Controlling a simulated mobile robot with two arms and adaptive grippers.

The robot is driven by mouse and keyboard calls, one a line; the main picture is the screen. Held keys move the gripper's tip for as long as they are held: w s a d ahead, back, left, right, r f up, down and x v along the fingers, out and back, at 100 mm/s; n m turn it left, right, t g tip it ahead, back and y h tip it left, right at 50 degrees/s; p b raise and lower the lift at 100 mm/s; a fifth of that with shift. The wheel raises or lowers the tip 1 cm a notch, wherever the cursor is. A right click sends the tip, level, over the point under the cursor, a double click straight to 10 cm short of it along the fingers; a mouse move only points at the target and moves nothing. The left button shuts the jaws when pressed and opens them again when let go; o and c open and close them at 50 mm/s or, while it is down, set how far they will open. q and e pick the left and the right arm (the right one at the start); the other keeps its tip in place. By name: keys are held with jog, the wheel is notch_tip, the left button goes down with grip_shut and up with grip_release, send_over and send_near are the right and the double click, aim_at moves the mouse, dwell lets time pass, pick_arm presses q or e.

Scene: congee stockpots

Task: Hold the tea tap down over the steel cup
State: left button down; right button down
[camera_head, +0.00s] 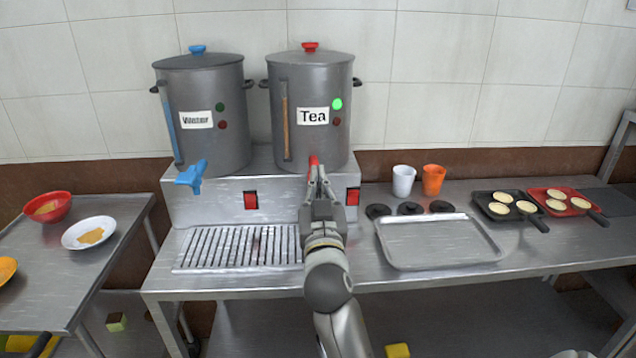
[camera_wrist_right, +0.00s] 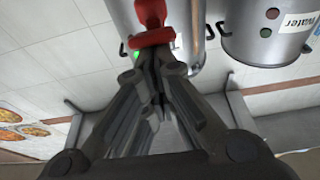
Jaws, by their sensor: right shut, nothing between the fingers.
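The tea pot (camera_head: 310,115) is a grey steel urn labelled "Tea" with a red lid knob. Its red tap (camera_head: 313,160) sits low on the front; the tap also shows in the right wrist view (camera_wrist_right: 152,22). My right gripper (camera_head: 314,170) is shut and empty, its fingertips right at the tap; in the right wrist view the tips (camera_wrist_right: 155,62) are just below the red tap. I cannot tell whether they touch it. I see no steel cup; the arm covers part of the counter under the tap. My left gripper is not in view.
The water urn (camera_head: 203,115) with a blue tap (camera_head: 191,175) stands left. A slatted drip tray (camera_head: 240,248) lies in front. To the right are a white cup (camera_head: 403,181), an orange cup (camera_head: 433,180), a steel tray (camera_head: 440,240) and two pans. The tea urn's green light is lit.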

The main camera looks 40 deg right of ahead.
notch_tip(320, 180, up, 10)
dwell(0.6)
dwell(1.4)
